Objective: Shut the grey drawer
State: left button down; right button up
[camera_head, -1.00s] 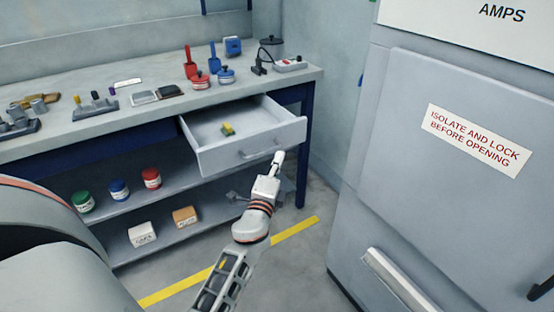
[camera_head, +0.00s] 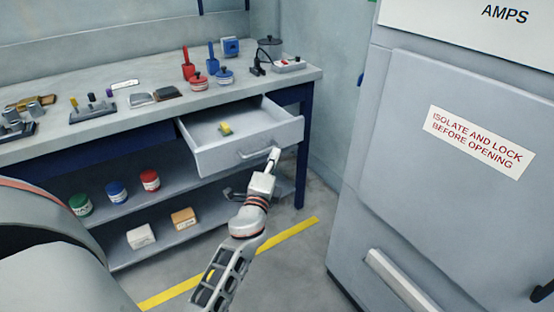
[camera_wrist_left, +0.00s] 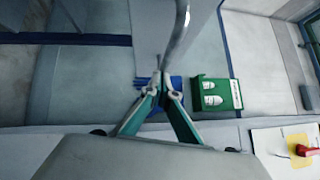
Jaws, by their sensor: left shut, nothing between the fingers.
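The grey drawer (camera_head: 220,158) is pulled out from under the workbench, with a small yellow-green item (camera_head: 226,128) lying in it. Its bar handle (camera_head: 256,153) is on the front face. My left gripper (camera_head: 274,155) is shut and empty, in front of the drawer's front, by the right end of the handle. I cannot tell whether it touches. In the left wrist view the shut fingertips (camera_wrist_left: 160,84) are just below a curved metal bar (camera_wrist_left: 180,32), which looks like the handle. My right gripper is not in view.
The workbench top (camera_head: 150,112) carries red and blue containers, tool holders and a switch box. A large grey cabinet (camera_head: 440,190) stands at the right. The floor between is free, with a yellow line (camera_head: 285,235).

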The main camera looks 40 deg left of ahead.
aim_at(238, 127)
pick_arm(q)
jog(key=w+a+b, duration=0.1)
jog(key=w+a, duration=0.2)
jog(key=a, duration=0.4)
jog(key=w+a+b, duration=0.1)
jog(key=w+a, duration=0.2)
jog(key=a, duration=0.5)
jog(key=w+a+b, duration=0.1)
jog(key=w+a, duration=0.2)
jog(key=a, duration=0.4)
jog(key=shift+w+a+f, duration=0.2)
jog(key=shift+a, duration=0.2)
jog(key=shift+w+a+r, duration=0.15)
jog(key=shift+a, duration=0.3)
jog(key=shift+a+r, duration=0.15)
jog(key=shift+r, duration=0.1)
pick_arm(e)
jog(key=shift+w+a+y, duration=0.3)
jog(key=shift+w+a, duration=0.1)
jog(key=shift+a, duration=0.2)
